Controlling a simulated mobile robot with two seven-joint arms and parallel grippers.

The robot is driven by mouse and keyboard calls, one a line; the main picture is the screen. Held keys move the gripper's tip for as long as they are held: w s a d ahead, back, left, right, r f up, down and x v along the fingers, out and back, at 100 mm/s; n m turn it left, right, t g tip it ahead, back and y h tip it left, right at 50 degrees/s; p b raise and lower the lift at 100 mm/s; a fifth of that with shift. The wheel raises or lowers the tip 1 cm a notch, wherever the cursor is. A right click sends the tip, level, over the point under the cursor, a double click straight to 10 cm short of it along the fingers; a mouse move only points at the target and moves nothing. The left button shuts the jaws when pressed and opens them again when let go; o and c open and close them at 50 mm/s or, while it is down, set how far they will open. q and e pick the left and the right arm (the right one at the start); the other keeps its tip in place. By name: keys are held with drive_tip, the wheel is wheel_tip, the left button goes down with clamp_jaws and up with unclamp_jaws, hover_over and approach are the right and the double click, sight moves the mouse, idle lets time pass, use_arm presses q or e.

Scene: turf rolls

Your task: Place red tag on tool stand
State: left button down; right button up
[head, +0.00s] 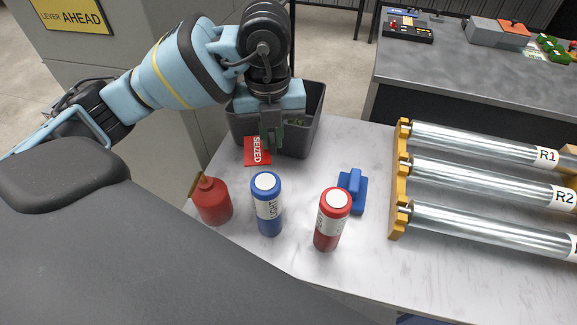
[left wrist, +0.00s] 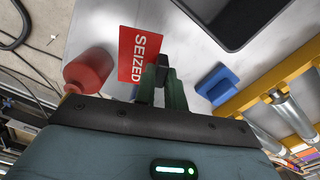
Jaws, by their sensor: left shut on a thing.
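The red tag (head: 256,151), lettered SEIZED, is at my left gripper (head: 271,140), just in front of the dark bin and above the grey table. In the left wrist view the tag (left wrist: 134,52) juts out beside the fingertips (left wrist: 161,78), and my left gripper is shut on its edge. A small blue block with an upright part (head: 352,190) stands on the table to the right; it also shows in the left wrist view (left wrist: 217,84). I cannot tell for sure whether it is the tool stand. My right gripper is out of view.
A red bottle (head: 213,201), a blue canister (head: 267,204) and a red canister (head: 332,218) stand near the table's front. The dark bin (head: 313,125) is behind the gripper. A yellow rack (head: 398,190) with metal rollers fills the right side.

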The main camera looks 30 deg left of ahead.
sight(273, 151)
use_arm(q)
wheel_tip(273, 151, down, 4)
drive_tip(key=shift+f, duration=2.65)
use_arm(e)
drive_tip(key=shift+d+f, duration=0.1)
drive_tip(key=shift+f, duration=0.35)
use_arm(q)
drive_tip(key=shift+f, duration=0.2)
drive_tip(key=c, duration=1.8)
unclamp_jaws()
drive_tip(key=o, duration=0.3)
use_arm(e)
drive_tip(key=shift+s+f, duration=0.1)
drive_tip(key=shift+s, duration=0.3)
